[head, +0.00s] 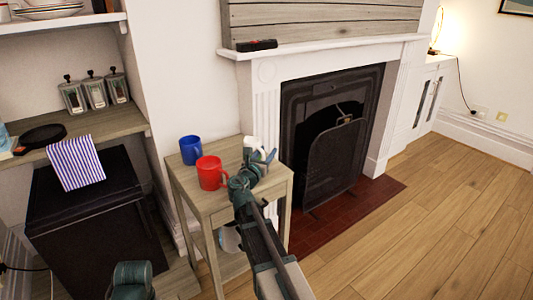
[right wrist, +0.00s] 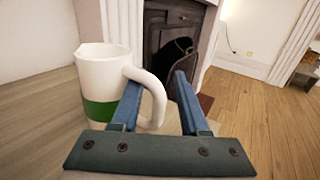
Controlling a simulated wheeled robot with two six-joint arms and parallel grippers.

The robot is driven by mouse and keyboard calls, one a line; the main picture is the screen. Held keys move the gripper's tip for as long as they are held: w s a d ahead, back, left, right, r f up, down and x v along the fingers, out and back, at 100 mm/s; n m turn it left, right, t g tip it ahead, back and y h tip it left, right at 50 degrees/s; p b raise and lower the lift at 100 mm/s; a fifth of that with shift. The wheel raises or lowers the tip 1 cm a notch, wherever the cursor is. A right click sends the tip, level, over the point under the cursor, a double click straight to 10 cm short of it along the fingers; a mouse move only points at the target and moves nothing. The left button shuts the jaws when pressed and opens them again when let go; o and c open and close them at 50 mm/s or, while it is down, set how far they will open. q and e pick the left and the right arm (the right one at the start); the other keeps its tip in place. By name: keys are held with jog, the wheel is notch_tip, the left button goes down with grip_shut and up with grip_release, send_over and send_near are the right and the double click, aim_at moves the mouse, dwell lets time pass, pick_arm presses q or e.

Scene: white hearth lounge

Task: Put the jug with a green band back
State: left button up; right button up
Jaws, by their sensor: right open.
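The white jug with a green band (right wrist: 100,80) stands upright in the right wrist view, its handle toward my gripper. In the head view the jug (head: 249,143) is on the small wooden table (head: 225,207), mostly hidden behind my right gripper (head: 263,160). In the right wrist view my right gripper (right wrist: 158,85) is open, with the outer part of the jug's handle between its fingers. The left finger appears to be in the handle's loop. I cannot tell whether the fingers touch the handle. My left gripper is out of view.
A red mug (head: 210,173) and a blue mug (head: 190,150) stand on the same table, left of the jug. A white fireplace (head: 262,100) is close behind on the right. A striped cloth (head: 75,163) hangs over the counter edge at left. Open wooden floor (head: 440,220) lies right.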

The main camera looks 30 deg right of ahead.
jog(key=shift+f, duration=0.2)
jog(key=v, duration=1.4)
jog(key=shift+d+r, duration=0.1)
